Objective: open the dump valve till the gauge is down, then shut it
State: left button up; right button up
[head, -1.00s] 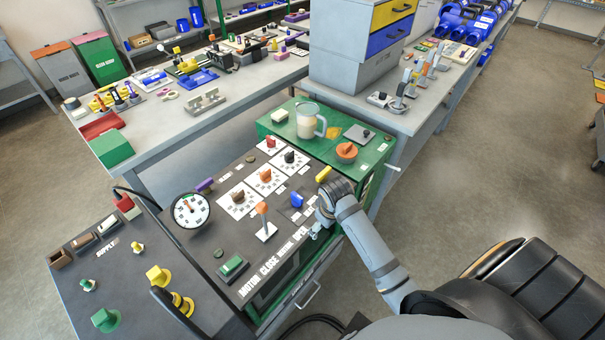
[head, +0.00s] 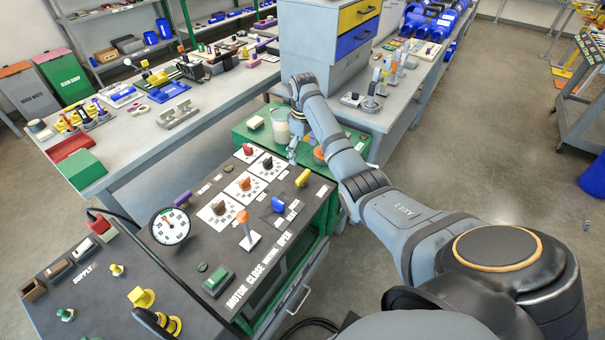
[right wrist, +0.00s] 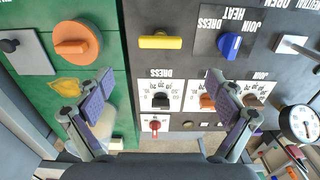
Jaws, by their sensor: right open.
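The pressure gauge (head: 171,226) is a round white dial on the cart's dark panel; its needle reading is too small to tell. It also shows at the right edge of the right wrist view (right wrist: 300,123). A yellow bar handle (head: 303,177) sits on the panel near the green top, and shows in the right wrist view (right wrist: 160,41). No readable label tells me which control is the dump valve. My right gripper (head: 292,152) is open and empty, its fingers (right wrist: 160,78) spread above the cart near the green-dark border. My left gripper is not in view.
The green top (head: 240,135) carries a clear mug (head: 280,125) and an orange knob (right wrist: 77,40), close to my right gripper. Several knobs, a blue knob (head: 278,204) and an orange-tipped lever (head: 243,217) stand on the panel. Grey benches lie behind.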

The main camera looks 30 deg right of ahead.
aim_at(303, 175)
notch_tip(303, 175, down, 11)
jog(key=shift+r+p, duration=0.2)
jog(key=shift+p, duration=0.15)
jog(key=shift+c, duration=0.5)
jog(key=c, duration=1.1)
jog(key=shift+o, duration=0.2)
